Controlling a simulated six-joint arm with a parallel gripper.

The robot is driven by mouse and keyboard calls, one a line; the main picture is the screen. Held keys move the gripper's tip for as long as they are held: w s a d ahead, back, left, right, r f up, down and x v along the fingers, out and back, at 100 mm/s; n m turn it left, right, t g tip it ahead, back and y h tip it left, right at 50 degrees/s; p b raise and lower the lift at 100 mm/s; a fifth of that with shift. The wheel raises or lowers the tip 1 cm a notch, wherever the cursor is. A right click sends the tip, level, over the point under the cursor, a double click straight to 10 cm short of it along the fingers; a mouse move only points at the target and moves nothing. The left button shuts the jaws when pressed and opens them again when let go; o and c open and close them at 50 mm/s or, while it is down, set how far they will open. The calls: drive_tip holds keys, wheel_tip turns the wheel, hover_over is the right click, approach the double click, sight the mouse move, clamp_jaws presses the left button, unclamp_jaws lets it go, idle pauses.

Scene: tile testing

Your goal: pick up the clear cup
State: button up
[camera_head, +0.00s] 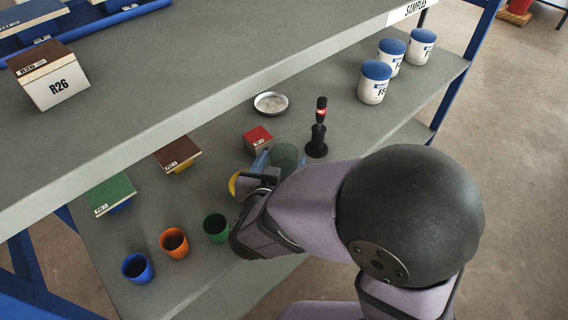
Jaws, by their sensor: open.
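The clear cup (286,155) stands on the lower shelf as a grey-green, see-through shape. It is right at the end of my arm, and its lower part is hidden by the arm. My gripper (272,166) is at the cup, with one bluish finger visible along the cup's left side. The other finger is hard to make out. The gripper is open, and I cannot tell whether it touches the cup.
A yellow cup (234,184) is partly hidden left of my gripper. Green (215,228), orange (174,242) and blue (138,267) cups stand front left. A red-topped block (257,138), metal dish (270,103) and black-handled tool (317,137) are close behind. The upper shelf (215,85) overhangs.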

sight(286, 150)
drive_tip(key=shift+f+b+x, duration=0.25)
drive_tip(key=shift+b+x, duration=0.95)
drive_tip(key=shift+x, duration=1.15)
drive_tip(key=shift+w, duration=0.15)
drive_tip(key=c, duration=0.8)
